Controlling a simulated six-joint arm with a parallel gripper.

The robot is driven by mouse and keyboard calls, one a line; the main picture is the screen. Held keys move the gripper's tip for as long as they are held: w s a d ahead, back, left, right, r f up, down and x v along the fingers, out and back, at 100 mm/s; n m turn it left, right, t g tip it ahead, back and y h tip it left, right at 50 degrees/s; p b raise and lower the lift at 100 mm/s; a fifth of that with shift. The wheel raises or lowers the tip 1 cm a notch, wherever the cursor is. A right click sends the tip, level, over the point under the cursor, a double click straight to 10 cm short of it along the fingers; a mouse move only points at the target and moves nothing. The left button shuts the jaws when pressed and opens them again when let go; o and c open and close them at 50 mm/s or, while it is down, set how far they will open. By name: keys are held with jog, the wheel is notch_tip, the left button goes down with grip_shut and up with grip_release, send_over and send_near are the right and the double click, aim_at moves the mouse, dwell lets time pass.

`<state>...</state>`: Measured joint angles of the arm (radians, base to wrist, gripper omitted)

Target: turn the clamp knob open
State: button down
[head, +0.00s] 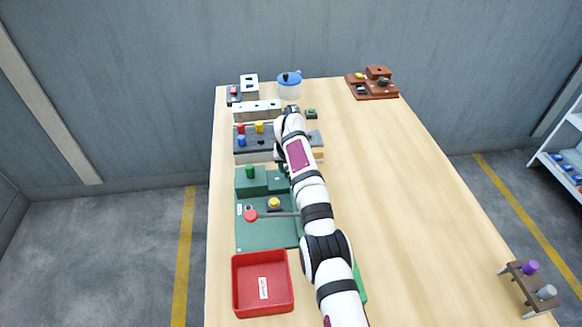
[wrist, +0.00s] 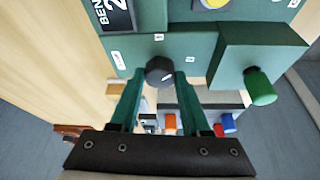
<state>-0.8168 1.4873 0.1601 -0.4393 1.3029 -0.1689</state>
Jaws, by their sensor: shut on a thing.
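The clamp knob (wrist: 160,70) is a dark, faceted knob on the face of a green fixture (wrist: 198,48) in the wrist view. My gripper (wrist: 161,77) has its two green fingers on either side of this knob and is shut on it. In the head view the green fixture (head: 262,236) lies along the left of the table. There my arm covers the knob and most of the gripper. A green knob (wrist: 260,86) sticks out from a raised block of the fixture, to the right of the dark knob.
A red tray (head: 237,290) stands in front of the fixture. A red-ended lever (head: 251,215) and a yellow button (head: 274,202) are on the fixture. A grey block with coloured pegs (head: 243,145) is behind it. The table's right half is mostly clear.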

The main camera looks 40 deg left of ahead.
jog(key=shift+c, duration=1.8)
grip_release()
